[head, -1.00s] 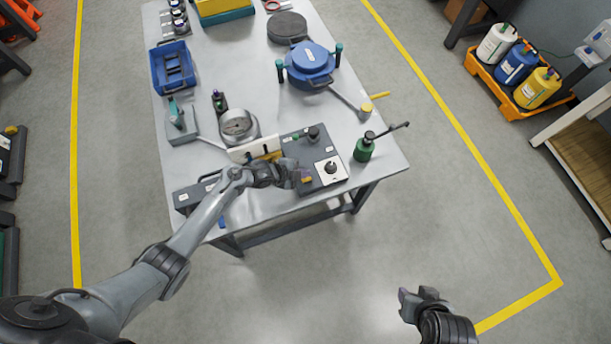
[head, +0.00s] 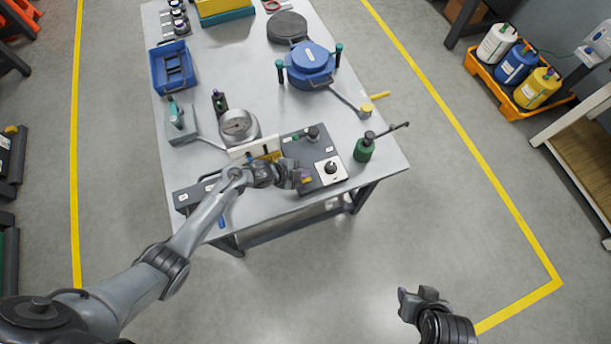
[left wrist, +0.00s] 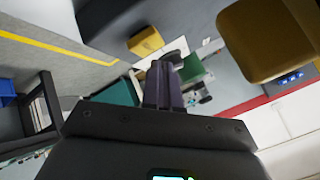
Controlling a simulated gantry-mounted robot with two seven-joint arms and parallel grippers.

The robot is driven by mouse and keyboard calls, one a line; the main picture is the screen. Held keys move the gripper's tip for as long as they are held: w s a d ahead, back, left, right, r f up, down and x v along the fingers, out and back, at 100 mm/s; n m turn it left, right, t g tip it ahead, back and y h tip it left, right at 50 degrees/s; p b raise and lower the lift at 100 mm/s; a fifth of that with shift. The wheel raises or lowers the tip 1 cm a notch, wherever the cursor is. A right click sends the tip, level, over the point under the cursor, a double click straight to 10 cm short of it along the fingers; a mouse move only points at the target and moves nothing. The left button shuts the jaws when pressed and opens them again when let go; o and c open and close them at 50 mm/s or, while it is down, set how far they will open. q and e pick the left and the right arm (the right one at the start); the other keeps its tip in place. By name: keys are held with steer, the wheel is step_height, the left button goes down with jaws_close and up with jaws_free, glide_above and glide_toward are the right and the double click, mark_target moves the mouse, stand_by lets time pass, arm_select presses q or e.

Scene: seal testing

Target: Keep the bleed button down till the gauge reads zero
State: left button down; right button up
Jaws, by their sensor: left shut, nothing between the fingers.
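A dark control panel (head: 303,147) lies at the table's front edge, with a black knob on a white plate (head: 331,170) and a small yellow button-like block (head: 307,180). My left gripper (head: 300,175) is shut and empty, low over the panel beside the yellow block. In the left wrist view its purple fingers (left wrist: 163,88) point toward the white plate, with a yellow block (left wrist: 146,42) beside them; contact cannot be told. My right gripper (head: 412,298) hangs off the table, its jaws unclear.
A green bottle (head: 364,149) stands right of the panel. A blue lidded pot (head: 309,62), a blue tray (head: 173,67) and a grey stand (head: 182,128) are further back. A white block with yellow (head: 255,150) stands close behind my left wrist.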

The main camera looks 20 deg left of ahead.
arm_select(q)
steer(key=shift+f, duration=0.15)
stand_by(0.3)
steer(key=shift+f+b, duration=0.25)
steer(key=shift+b, duration=0.05)
steer(key=shift+f+b, duration=0.35)
steer(key=shift+f, duration=0.1)
stand_by(0.5)
steer(key=shift+f, duration=0.1)
stand_by(0.3)
stand_by(2.4)
stand_by(0.7)
steer(key=shift+r+p, duration=0.8)
steer(key=shift+r, duration=0.15)
